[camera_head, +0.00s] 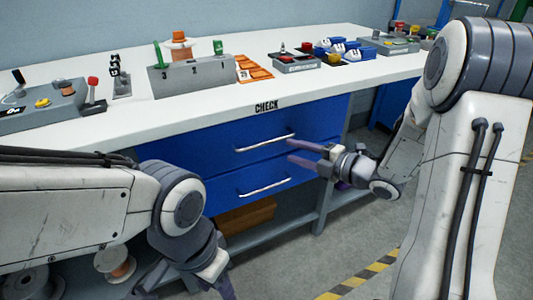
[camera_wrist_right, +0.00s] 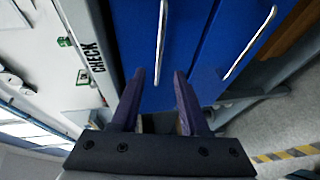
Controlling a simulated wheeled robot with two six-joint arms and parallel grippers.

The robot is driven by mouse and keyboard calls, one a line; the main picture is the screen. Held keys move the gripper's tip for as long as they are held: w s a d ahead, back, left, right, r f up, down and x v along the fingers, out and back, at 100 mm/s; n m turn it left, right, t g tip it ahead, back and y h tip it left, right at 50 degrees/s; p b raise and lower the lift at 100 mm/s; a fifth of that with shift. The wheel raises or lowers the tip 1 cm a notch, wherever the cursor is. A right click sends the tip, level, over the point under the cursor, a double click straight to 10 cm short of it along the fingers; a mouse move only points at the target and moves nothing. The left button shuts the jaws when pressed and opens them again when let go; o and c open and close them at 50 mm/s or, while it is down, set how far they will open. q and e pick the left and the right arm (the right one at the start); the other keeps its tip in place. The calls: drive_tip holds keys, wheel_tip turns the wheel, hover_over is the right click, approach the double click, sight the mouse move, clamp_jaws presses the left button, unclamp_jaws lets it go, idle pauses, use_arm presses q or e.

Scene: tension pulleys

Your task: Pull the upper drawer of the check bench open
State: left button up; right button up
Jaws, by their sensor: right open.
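The check bench (camera_head: 210,107) has two blue drawers under its white top. The upper drawer (camera_head: 225,138) looks shut, and its silver bar handle (camera_head: 265,143) runs across its front. The lower drawer (camera_head: 225,186) also looks shut, with its own handle (camera_head: 265,188). My right gripper (camera_head: 298,153) is open and empty, just right of the upper handle. In the right wrist view the upper handle (camera_wrist_right: 161,42) lies ahead, lined up with the gap between the open fingers (camera_wrist_right: 158,88). My left gripper (camera_head: 190,284) is low at the bottom edge, partly cut off.
The bench top holds a grey numbered block (camera_head: 190,77), an orange tray (camera_head: 254,68) and switch boxes (camera_head: 295,62). A brown box (camera_head: 245,217) sits on the shelf below the drawers. Grey floor with a striped line (camera_head: 360,280) lies in front.

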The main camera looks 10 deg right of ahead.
sight(269, 143)
drive_tip(key=x, duration=1)
drive_tip(key=shift+a+r+b, duration=0.1)
drive_tip(key=shift+b, duration=0.3)
drive_tip(key=shift+c, duration=0.3)
clamp_jaws()
idle(0.6)
